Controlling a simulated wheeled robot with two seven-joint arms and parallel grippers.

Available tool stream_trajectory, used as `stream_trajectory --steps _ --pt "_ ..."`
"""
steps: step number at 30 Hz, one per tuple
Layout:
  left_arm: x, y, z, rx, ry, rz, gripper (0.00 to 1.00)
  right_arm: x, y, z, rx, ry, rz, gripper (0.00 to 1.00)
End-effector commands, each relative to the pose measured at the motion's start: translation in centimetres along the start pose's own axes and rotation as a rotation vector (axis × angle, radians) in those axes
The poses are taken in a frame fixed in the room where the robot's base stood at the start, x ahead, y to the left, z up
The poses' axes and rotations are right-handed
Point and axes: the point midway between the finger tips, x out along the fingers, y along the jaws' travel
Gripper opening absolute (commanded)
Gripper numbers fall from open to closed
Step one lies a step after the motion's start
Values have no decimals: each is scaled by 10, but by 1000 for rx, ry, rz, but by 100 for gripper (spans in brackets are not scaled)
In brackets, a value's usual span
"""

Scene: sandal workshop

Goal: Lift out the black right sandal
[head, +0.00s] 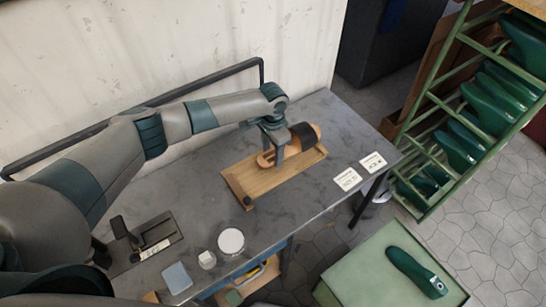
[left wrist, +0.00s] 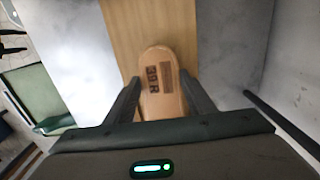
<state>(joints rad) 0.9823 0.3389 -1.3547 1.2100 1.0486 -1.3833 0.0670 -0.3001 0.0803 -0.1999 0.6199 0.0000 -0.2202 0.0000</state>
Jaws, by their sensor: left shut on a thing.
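The sandal (head: 303,137) has a tan sole and a wide black strap. It is over the wooden board (head: 262,185) on the grey bench. In the left wrist view its rounded heel end (left wrist: 160,92) carries a dark mark that looks like "39 R". My left gripper (head: 273,158) comes down from above and is shut on the heel end, one finger on each side. The strap end points to the right and back, away from the gripper. I cannot tell whether the sole touches the board. My right gripper is not in view.
Two white cards (head: 348,179) lie right of the board. A white round tub (head: 231,241) and a blue pad (head: 177,278) are at the bench front. A green last (head: 415,271) lies on a green-topped stand. A rack of green lasts (head: 490,105) stands at right. A pale wall is behind.

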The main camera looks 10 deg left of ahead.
Motion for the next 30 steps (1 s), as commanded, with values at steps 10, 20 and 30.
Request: stream_trajectory --steps 10,20,30 --pt "-42 44 -34 4 5 0 17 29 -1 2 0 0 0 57" --pt "-74 84 -64 2 3 0 17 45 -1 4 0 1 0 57" --pt "-83 94 -70 0 2 0 17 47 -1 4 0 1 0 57"
